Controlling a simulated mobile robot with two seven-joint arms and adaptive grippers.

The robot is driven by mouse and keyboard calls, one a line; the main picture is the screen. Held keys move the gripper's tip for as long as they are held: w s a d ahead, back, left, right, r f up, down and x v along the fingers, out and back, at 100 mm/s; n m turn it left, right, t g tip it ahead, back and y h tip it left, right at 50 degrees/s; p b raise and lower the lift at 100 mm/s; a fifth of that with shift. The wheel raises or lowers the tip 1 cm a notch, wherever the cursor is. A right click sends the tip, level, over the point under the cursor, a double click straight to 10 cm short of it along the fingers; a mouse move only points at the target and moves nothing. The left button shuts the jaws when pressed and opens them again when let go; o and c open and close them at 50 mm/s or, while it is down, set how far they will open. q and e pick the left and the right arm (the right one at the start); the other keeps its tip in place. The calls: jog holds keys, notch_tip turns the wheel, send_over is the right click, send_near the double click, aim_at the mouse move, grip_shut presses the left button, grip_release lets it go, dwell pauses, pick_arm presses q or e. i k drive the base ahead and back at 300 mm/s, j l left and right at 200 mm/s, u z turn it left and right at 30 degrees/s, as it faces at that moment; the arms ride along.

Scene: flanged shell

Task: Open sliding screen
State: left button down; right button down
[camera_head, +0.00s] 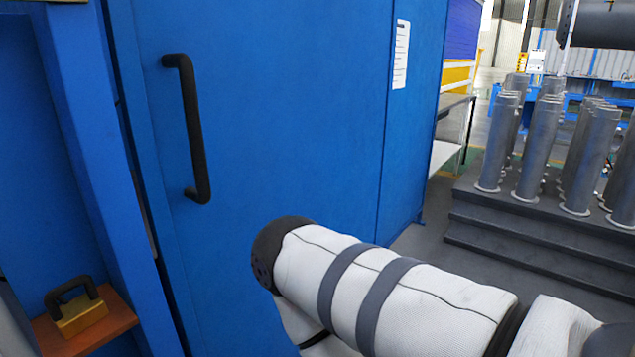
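The sliding screen (285,130) is a large blue panel filling the middle of the head view. A black vertical bar handle (193,130) is fixed near its left edge. A narrow dark gap runs between the panel and the blue frame post (90,150) on the left. My white and grey right arm comes in from the lower right, its rounded dark elbow end in front of the panel's lower part. Neither gripper shows, and nothing is seen touching the handle.
An orange-brown shelf (115,325) at the lower left bears a brass-coloured block with a black handle (80,309). A white paper sheet (401,54) is on the panel's right side. Several grey flanged cylinders (534,145) stand on a dark stepped platform (520,240) at right.

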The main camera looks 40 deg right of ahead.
aim_at(240, 116)
jog(key=z, duration=1.45)
